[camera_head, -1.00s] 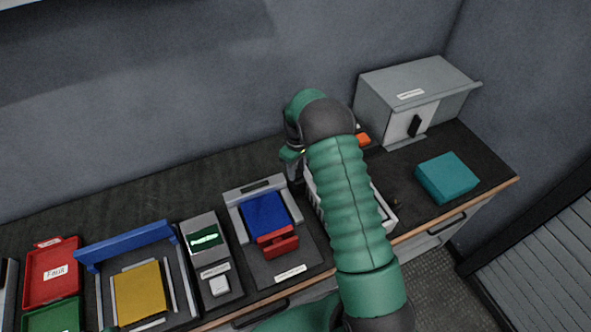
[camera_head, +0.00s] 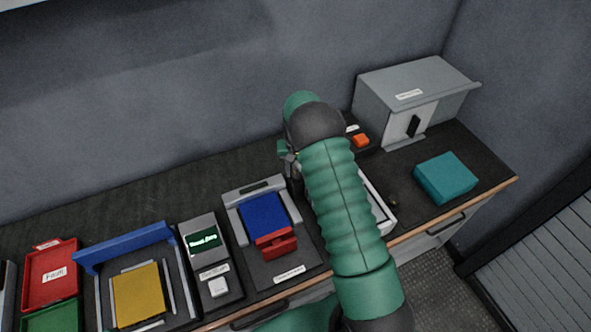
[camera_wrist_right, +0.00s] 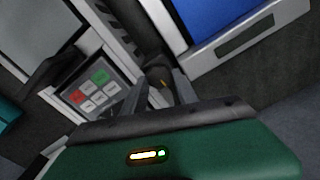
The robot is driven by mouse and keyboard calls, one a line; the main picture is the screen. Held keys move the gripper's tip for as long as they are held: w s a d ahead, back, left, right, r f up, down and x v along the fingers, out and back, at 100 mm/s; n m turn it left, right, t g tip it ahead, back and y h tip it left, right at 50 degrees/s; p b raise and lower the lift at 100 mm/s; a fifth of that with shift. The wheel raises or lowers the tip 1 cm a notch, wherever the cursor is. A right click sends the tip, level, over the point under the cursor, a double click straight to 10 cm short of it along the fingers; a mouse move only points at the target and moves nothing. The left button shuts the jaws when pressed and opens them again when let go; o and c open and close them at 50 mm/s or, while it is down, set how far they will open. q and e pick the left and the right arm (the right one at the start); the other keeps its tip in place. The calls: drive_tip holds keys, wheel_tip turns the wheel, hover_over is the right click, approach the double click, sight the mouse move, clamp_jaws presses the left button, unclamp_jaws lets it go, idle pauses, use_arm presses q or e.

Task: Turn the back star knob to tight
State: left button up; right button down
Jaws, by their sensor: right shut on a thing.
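My right gripper (camera_wrist_right: 158,92) points down at the bench in the right wrist view, its two fingers on either side of a small dark part with a yellowish mark, which looks like the back star knob (camera_wrist_right: 162,84). The gripper is shut on it. The knob's lobes are too dark to make out, so its turn angle cannot be told. In the head view my right arm reaches over the bench and the gripper (camera_head: 290,160) is mostly behind my wrist; the knob is hidden there. My left gripper is not in view.
A keypad panel (camera_wrist_right: 92,92) and a blue block in a grey fixture (camera_head: 264,214) flank the gripper. A grey cabinet (camera_head: 385,100), an orange button (camera_head: 361,140) and a teal box (camera_head: 445,177) stand right. A small display unit (camera_head: 203,239), yellow block (camera_head: 139,294) and red tray (camera_head: 38,285) are left.

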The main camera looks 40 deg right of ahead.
sight(297, 174)
drive_tip(key=shift+s+a+f+m, duration=0.1)
drive_tip(key=shift+s+f+m, duration=0.2)
drive_tip(key=shift+m, duration=0.1)
drive_tip(key=c, duration=1)
unclamp_jaws()
drive_tip(key=shift+r, duration=0.15)
drive_tip(key=shift+o, duration=0.2)
drive_tip(key=shift+w, duration=0.15)
drive_tip(key=shift+r, duration=0.1)
drive_tip(key=shift+r, duration=0.25)
wheel_tip(297, 174, up, 16)
drive_tip(key=b, duration=0.1)
drive_tip(key=shift+b, duration=0.35)
